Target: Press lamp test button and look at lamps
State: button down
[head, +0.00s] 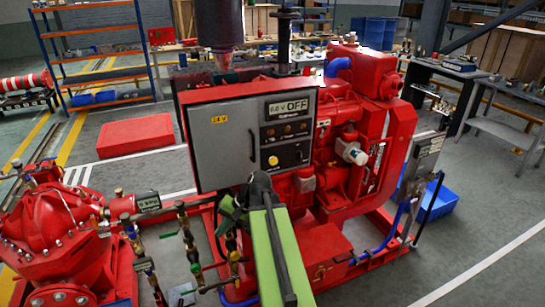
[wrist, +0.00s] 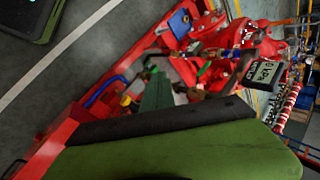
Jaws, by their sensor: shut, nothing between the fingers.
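The grey control panel (head: 222,150) stands in a red frame in the middle of the head view. Its display (head: 289,107) reads 0.0 V and OFF. A row of small lamps (head: 284,131) sits below the display and looks dim. A round yellow button (head: 273,160) sits lower on the panel; I cannot read which control is the lamp test button. My gripper (head: 260,186) is shut and empty, just below the panel's lower edge in the picture. Its gap to the panel is unclear. The wrist view does not show the panel's lamps or button.
The red engine (head: 348,165) stands right of the panel. A red pump (head: 55,235) and valve pipes (head: 187,240) are at left. A pressure display (wrist: 262,74) shows in the wrist view. Open floor (head: 465,225) lies at right; a blue bin (head: 440,198) stands behind the engine base.

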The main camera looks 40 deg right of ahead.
aim_at(274, 161)
jog(key=s+d+r+m+t+p, duration=0.1)
jog(key=s+d+r+m+t, duration=0.1)
jog(key=d, duration=0.6)
jog(key=s+d+r+m+t+h+p, duration=0.1)
jog(key=s+d+r+m+t, duration=0.2)
jog(key=d+r, duration=0.4)
jog(key=s+d+r+m+t+p, duration=0.1)
jog(key=s+d+r+m+t, duration=0.1)
jog(key=d, duration=0.7)
notch_tip(274, 161, up, 2)
jog(key=s+m, duration=0.1)
jog(key=s, duration=0.1)
jog(key=shift+s+r+m+t, duration=0.25)
jog(key=shift+s+m+t, duration=0.05)
jog(key=shift+m+t, duration=0.1)
jog(key=shift+w, duration=0.1)
jog(key=w+d, duration=0.1)
jog(key=w, duration=0.1)
jog(key=w+d, duration=0.1)
jog(key=w, duration=0.2)
jog(key=w+d, duration=0.1)
jog(key=w, duration=0.2)
jog(key=shift+d, duration=0.2)
jog(key=shift+w, duration=0.1)
jog(key=shift+w+d, duration=0.15)
jog(key=shift+w, duration=0.1)
